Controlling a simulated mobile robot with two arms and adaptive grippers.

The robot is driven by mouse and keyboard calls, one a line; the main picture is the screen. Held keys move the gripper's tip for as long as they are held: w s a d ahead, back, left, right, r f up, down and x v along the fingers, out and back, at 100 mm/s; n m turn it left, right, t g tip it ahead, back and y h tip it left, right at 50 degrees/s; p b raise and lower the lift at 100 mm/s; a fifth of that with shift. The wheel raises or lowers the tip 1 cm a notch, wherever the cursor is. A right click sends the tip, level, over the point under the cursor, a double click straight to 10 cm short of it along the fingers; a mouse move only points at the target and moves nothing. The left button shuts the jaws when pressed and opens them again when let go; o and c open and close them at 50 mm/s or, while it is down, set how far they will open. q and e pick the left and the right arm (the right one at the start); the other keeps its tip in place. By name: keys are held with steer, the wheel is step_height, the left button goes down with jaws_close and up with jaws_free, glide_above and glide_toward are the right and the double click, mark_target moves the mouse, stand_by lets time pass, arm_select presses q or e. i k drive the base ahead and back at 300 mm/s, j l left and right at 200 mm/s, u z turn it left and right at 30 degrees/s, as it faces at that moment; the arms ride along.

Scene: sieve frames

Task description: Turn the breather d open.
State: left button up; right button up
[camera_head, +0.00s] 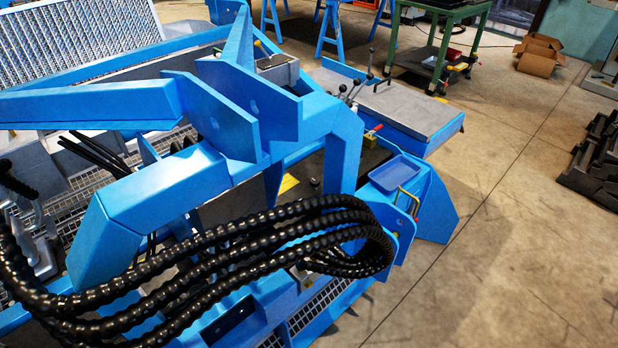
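I cannot pick out which part is breather d; no label is readable. A small yellow fitting with a red handle (372,132) sits on the blue frame, right of the middle. A bent yellow handle (407,200) stands at the frame's right end, below a shallow blue tray (397,174). Several thin levers with dark knobs (357,88) rise behind the frame. Neither my left nor my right gripper shows in the head view.
Thick black ribbed hoses (250,238) loop across the front of the large blue frame (150,195) and hide parts behind them. A green cart (437,45), a cardboard box (538,55) and dark metal parts (598,160) stand farther off.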

mark_target(315, 182)
steer(key=i+l+u, duration=0.15)
steer(key=l, duration=0.4)
steer(key=i+l+u, duration=0.15)
steer(key=l, duration=0.4)
steer(key=i+l+u, duration=0.15)
steer(key=l, duration=0.45)
steer(key=i+l+u, duration=0.15)
steer(key=l, duration=0.45)
steer(key=l+u, duration=0.15)
steer(key=l, duration=0.45)
